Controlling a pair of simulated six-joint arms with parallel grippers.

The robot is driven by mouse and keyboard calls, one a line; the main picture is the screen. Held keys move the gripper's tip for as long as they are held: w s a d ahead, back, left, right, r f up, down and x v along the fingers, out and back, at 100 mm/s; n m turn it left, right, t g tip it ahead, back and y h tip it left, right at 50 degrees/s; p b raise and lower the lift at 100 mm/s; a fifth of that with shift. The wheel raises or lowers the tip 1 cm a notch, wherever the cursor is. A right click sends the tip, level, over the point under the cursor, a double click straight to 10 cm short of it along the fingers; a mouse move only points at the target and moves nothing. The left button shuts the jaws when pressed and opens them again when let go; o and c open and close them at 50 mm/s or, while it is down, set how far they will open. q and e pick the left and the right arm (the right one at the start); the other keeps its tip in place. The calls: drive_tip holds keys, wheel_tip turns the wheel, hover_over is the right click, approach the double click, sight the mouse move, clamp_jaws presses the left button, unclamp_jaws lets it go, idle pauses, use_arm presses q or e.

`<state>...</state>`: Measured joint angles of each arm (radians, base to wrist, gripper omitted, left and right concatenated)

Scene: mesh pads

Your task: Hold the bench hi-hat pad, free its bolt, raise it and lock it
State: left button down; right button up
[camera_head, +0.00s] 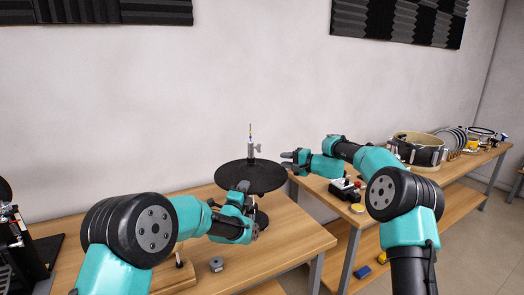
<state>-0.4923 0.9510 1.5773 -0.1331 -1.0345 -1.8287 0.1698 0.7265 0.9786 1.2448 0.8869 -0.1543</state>
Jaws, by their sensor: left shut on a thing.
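The hi-hat pad (222,177) is a dark round disc, lying roughly level on its stand above the wooden bench. A thin upright rod rises from its middle, with a grey metal clutch and bolt (254,149) on it. My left gripper (242,186) is at the near rim of the pad and is shut on it; the arm hides part of the stand below. My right gripper (286,161) is to the right of the bolt, apart from it and above the pad's right edge. Its two fingers are spread and nothing shows between them.
A small grey cylinder (216,264) lies on the bench (285,248) near the front. A second bench at right holds a black box (344,188), a snare drum (419,149) and racked discs (452,138). Black gear stands at far left. The wall is behind.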

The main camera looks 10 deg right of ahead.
sight(257, 148)
drive_tip(key=a+r+n+g+y, duration=0.1)
drive_tip(key=a+r+n+y, duration=0.1)
drive_tip(key=a+r, duration=0.2)
drive_tip(key=shift+s+a+r+n+y, duration=0.3)
drive_tip(key=shift+s+a+r+n, duration=0.05)
drive_tip(key=shift+a+n, duration=0.1)
drive_tip(key=shift+m, duration=0.45)
drive_tip(key=m, duration=0.8)
drive_tip(key=shift+w+a+m, duration=0.15)
drive_tip(key=shift+m, duration=0.25)
drive_tip(key=m, duration=0.4)
drive_tip(key=shift+a+m, duration=0.1)
drive_tip(key=shift+m, duration=0.2)
drive_tip(key=m, duration=0.4)
drive_tip(key=shift+w+a+m, duration=0.1)
drive_tip(key=shift+w+m, duration=0.05)
drive_tip(key=shift+m, duration=0.15)
drive_tip(key=shift+w+a+f, duration=0.1)
drive_tip(key=shift+w+a, duration=0.05)
drive_tip(key=shift+a, duration=0.1)
drive_tip(key=shift+x, duration=1.7)
